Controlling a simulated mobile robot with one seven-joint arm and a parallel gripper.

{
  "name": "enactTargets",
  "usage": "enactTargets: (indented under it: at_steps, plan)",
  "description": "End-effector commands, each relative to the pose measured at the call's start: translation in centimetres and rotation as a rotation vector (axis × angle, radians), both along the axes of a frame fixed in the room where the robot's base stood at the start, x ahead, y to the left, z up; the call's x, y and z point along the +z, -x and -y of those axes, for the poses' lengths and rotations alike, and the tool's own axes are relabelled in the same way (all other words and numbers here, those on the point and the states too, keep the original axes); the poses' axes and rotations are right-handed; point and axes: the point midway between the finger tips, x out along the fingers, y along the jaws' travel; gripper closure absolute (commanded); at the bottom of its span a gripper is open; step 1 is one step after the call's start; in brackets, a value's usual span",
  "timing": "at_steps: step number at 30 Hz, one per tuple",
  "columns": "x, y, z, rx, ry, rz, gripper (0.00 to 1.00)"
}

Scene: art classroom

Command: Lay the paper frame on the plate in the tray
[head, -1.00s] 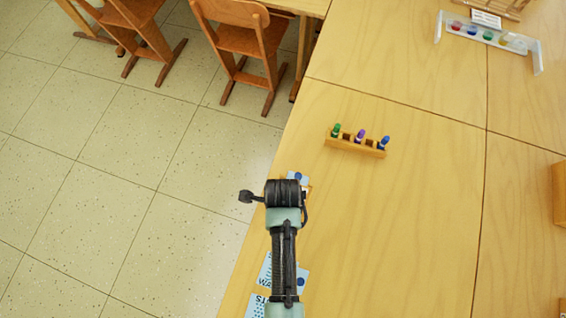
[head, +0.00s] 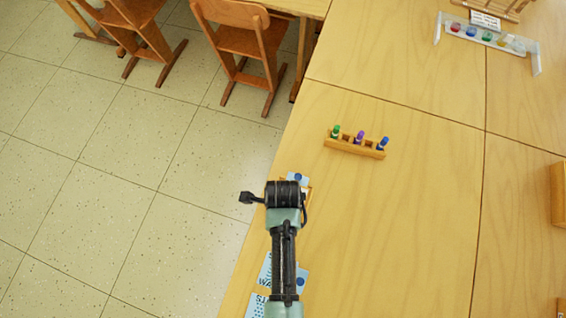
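My arm reaches up from the bottom of the head view, and its black wrist is over the left edge of the table (head: 400,230). My gripper's fingers are hidden beneath the wrist, so I cannot see whether they hold anything. A thin wooden-coloured edge shows just right of the wrist. It may belong to a tray or a frame, but too little shows to tell. A small light-blue card with a dark-blue dot (head: 298,178) shows just beyond the wrist. I cannot make out the paper frame or the plate.
A wooden rack (head: 355,147) with green, purple and blue bottles stands ahead on the table. Light-blue printed cards (head: 257,306) lie beside my forearm. A white rack (head: 487,40) with coloured pots is at the far right. The table's middle is clear; chairs (head: 240,45) stand at the upper left.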

Motion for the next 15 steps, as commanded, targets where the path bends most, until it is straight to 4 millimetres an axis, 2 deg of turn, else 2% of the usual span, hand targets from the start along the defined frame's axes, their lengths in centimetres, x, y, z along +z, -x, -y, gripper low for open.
enactTargets:
  at_steps: [8, 9, 13, 14, 15]
  plan:
    - [-0.01, -0.01, 0.0, 0.0, 0.0, 0.0, 1.0]
    - [-0.01, 0.0, 0.0, 0.0, 0.0, 0.0, 0.67]
    - [-0.01, 0.0, 0.0, 0.0, 0.0, 0.0, 0.44]
    - [-0.01, 0.0, 0.0, 0.0, 0.0, 0.0, 0.4]
    - [-0.01, 0.01, 0.0, 0.0, 0.0, 0.0, 0.4]
